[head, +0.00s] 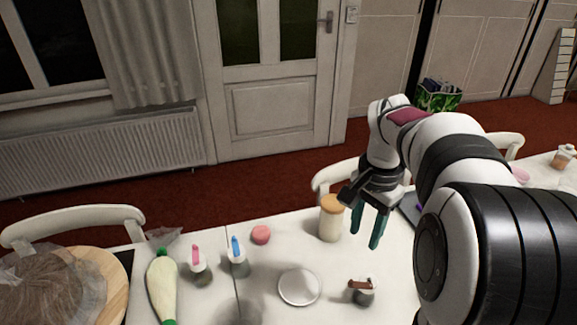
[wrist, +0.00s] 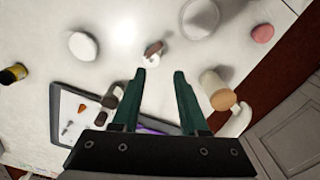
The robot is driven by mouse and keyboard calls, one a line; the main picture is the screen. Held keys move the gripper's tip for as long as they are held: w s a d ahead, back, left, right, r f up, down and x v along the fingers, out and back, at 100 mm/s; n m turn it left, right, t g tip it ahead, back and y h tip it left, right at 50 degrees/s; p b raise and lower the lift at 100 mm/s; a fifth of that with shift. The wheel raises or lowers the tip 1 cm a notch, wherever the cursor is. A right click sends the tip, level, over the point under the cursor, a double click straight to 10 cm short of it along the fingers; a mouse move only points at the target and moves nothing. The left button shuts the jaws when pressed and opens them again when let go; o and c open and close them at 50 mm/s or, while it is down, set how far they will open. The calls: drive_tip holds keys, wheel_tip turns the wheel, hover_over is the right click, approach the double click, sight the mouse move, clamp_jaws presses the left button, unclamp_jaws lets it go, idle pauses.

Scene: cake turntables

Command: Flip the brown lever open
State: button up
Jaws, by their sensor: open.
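The brown lever (head: 361,284) lies across the top of a small round-based holder (head: 364,298) at the front right of the white table. In the wrist view the brown lever (wrist: 153,48) shows just beyond the fingertips, on a pale round base. My gripper (head: 366,236) has teal fingers that are apart, empty and pointing down. It is above the table, behind the lever in the head view, and is not touching it. The spread fingers also show in the wrist view (wrist: 160,76). A pink lever (head: 195,252) and a blue lever (head: 235,246) stand on similar holders to the left.
A jar with a wooden lid (head: 331,218) stands close left of my gripper. A pale disc (head: 299,287) and a pink ball (head: 261,235) lie on the table. A piping bag (head: 162,287) is further left. A tablet (wrist: 75,125) lies under the gripper's left side in the wrist view.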

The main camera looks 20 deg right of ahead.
sight(352, 280)
wheel_tip(352, 280, down, 15)
drive_tip(key=shift+f, duration=0.15)
clamp_jaws()
